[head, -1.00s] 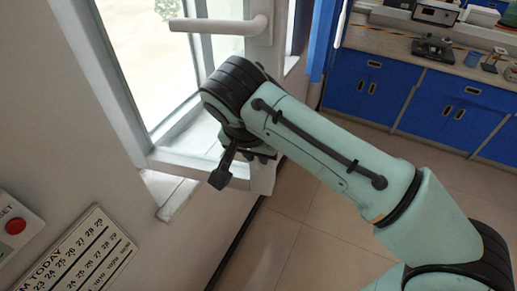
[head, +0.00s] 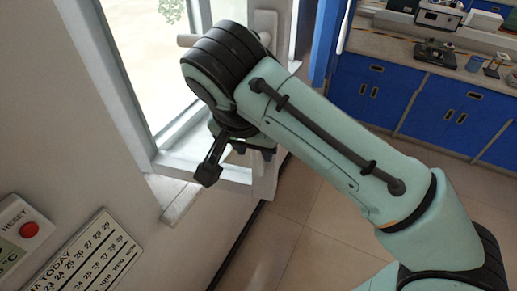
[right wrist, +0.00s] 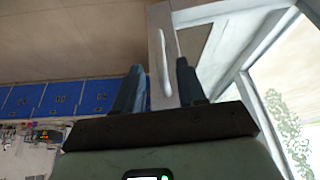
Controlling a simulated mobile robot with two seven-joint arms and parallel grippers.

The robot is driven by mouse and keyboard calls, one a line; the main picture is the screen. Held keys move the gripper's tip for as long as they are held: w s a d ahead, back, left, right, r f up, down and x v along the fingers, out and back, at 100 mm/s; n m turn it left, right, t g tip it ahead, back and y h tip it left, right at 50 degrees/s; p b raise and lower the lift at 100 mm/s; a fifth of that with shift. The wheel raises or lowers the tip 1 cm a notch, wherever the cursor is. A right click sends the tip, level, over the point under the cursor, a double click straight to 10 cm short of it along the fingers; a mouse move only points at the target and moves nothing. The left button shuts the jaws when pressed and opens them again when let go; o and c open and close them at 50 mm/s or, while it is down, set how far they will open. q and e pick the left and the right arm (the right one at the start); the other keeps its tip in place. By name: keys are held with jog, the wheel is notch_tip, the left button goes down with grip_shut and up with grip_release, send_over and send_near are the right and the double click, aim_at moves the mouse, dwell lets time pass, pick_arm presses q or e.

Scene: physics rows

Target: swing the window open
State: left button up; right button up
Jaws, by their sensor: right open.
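The window (head: 135,75) has a white frame and bright glass, at the upper left of the head view. In the right wrist view the handle (right wrist: 164,60) stands upright on the white sash (right wrist: 155,25). My right gripper (right wrist: 160,66) is open, with its dark fingers on either side of the handle in that view. I cannot tell if the fingers touch it. My left gripper is out of view.
A blue cabinet counter (head: 400,95) with equipment stands at the upper right. A panel with a red button (head: 29,230) and a calendar board (head: 85,255) are on the wall at lower left. The tiled floor (head: 300,230) is clear.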

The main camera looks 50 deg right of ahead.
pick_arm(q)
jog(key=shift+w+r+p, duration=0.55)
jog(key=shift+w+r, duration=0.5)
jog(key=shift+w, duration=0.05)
pick_arm(e)
jog(key=v, duration=0.4)
jog(key=shift+r, duration=0.2)
